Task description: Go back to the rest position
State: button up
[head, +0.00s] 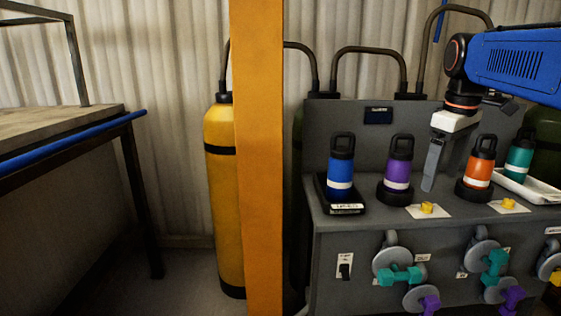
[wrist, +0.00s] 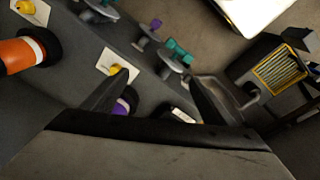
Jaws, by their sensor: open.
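My gripper (head: 438,181) hangs over the grey bench (head: 330,215), between a purple bottle (head: 399,158) and an orange bottle (head: 480,168). Its two fingers point down and are apart, with nothing between them. In the wrist view, my gripper (wrist: 156,78) shows both dark fingers spread. There, a purple bottle (wrist: 128,100) is partly hidden behind the left finger, and an orange bottle (wrist: 20,55) stands at the left edge. My blue arm reaches in from the upper right of the head view.
A blue bottle (head: 341,172) stands on a black scale (head: 346,209). A teal bottle (head: 519,158) stands in a white tray (head: 545,191). Yellow buttons (head: 427,208) and wheel valves (head: 392,266) line the front. An orange post (head: 258,150) stands left, near a workbench (head: 60,135).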

jog(key=s+a+f+m+t, duration=0.1)
jog(key=s+a+f+m, duration=0.2)
jog(key=s+f, duration=0.7)
jog(key=s+a+f+m+t, duration=0.2)
jog(key=s+a+f, duration=0.3)
jog(key=s+f, duration=0.5)
notch_tip(320, 180, down, 4)
jog(key=shift+s+a+r+m, duration=0.1)
jog(key=shift+s+a+m, duration=0.15)
jog(key=shift+s+m, duration=0.25)
jog(key=shift+w, duration=0.1)
jog(key=shift+c, duration=0.6)
